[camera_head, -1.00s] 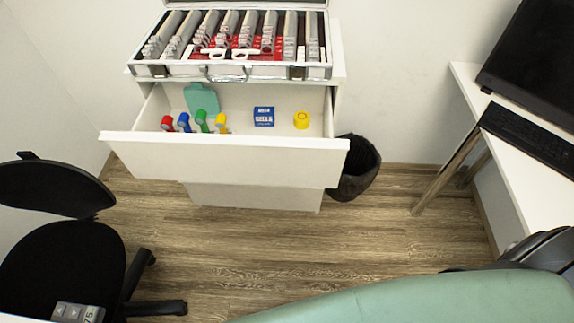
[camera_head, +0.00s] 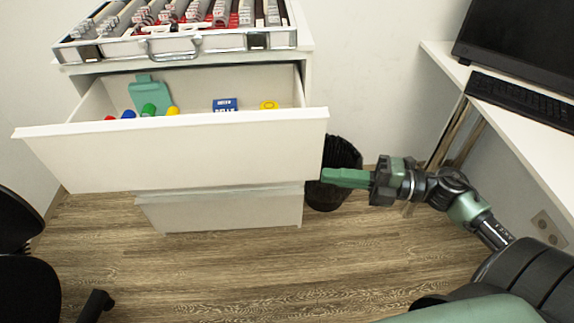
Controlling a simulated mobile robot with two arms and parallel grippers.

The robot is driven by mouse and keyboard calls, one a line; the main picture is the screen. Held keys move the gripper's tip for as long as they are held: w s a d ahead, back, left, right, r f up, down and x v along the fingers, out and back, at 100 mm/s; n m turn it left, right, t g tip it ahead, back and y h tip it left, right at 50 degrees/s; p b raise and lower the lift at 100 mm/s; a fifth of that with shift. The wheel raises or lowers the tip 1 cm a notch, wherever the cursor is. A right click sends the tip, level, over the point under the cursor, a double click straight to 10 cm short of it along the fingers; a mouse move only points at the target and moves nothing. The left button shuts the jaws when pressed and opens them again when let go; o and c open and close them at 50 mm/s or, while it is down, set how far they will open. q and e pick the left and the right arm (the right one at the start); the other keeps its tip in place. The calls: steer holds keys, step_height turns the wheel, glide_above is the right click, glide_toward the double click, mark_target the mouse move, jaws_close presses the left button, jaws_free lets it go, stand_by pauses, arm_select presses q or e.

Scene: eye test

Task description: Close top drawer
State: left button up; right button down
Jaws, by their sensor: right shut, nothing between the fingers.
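The white top drawer (camera_head: 180,152) is pulled out of the white cabinet (camera_head: 308,72), its front panel facing me. Inside it are a teal clipboard-like item (camera_head: 147,92), several coloured caps or markers, a small blue box (camera_head: 224,105) and a yellow round item (camera_head: 268,105). The front panel hides their lower parts. My right gripper (camera_head: 324,177), with green fingers, is shut and empty. It appears just right of the drawer front's lower right corner, in front of the black bin; whether it touches the drawer I cannot tell. My left gripper is not in view.
An open case (camera_head: 172,46) with rows of lenses stands on the cabinet. A lower drawer (camera_head: 220,210) appears below. A black bin (camera_head: 342,155) stands right of the cabinet. A white desk (camera_head: 520,130) with keyboard (camera_head: 525,102) and monitor (camera_head: 520,45) is at right, a black chair (camera_head: 25,280) at left.

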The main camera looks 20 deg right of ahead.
mark_target(287, 155)
steer(key=w+a, duration=0.4)
steer(key=w, duration=0.1)
steer(key=w+a+b, duration=0.1)
steer(key=w+a, duration=0.2)
steer(key=shift+w, duration=0.25)
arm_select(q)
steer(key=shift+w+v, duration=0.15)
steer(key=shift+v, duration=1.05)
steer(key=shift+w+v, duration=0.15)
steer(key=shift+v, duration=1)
arm_select(e)
steer(key=shift+w+d, duration=0.15)
steer(key=shift+w, duration=0.3)
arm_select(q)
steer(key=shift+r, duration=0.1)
arm_select(e)
steer(key=shift+w, duration=0.1)
